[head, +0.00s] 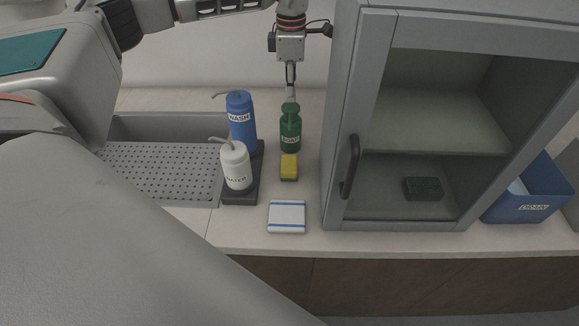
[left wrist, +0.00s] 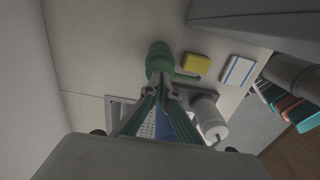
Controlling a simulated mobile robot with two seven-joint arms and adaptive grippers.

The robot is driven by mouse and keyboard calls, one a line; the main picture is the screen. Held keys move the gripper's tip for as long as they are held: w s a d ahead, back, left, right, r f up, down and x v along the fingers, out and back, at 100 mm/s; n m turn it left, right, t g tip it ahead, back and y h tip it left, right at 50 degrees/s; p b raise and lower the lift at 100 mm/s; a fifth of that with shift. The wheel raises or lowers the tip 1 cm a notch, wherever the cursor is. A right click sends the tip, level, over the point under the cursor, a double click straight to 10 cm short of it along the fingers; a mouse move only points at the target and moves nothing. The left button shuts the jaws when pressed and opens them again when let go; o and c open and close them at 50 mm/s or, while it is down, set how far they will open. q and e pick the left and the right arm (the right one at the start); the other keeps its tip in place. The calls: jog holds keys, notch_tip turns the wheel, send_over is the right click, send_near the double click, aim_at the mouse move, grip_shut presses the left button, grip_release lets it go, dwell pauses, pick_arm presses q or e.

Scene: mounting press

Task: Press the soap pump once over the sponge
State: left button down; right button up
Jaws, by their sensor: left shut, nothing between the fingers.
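The green soap pump bottle (head: 290,133) stands upright on the counter, left of the cabinet. In the left wrist view its green top (left wrist: 158,56) shows just beyond my fingertips, with a green spout pointing toward the sponge. The yellow sponge (head: 289,168) lies on the counter just in front of the bottle; it also shows in the left wrist view (left wrist: 196,63). My left gripper (head: 291,92) points down, shut and empty, right at or just above the pump top. I cannot tell whether it touches. My right gripper is not in view.
Blue (head: 241,125) and white (head: 235,168) wash bottles stand in a dark holder to the left, beside a perforated sink tray (head: 160,170). A striped white cloth (head: 286,217) lies in front. The grey cabinet (head: 345,120) stands close on the right; a blue bin (head: 535,190) is beyond.

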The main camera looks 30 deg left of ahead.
aim_at(291, 106)
pick_arm(q)
jog(key=shift+f, duration=0.1)
jog(key=shift+f, duration=1.45)
jog(key=shift+r+p, duration=0.35)
jog(key=shift+r, duration=1.2)
jog(key=shift+r, duration=3)
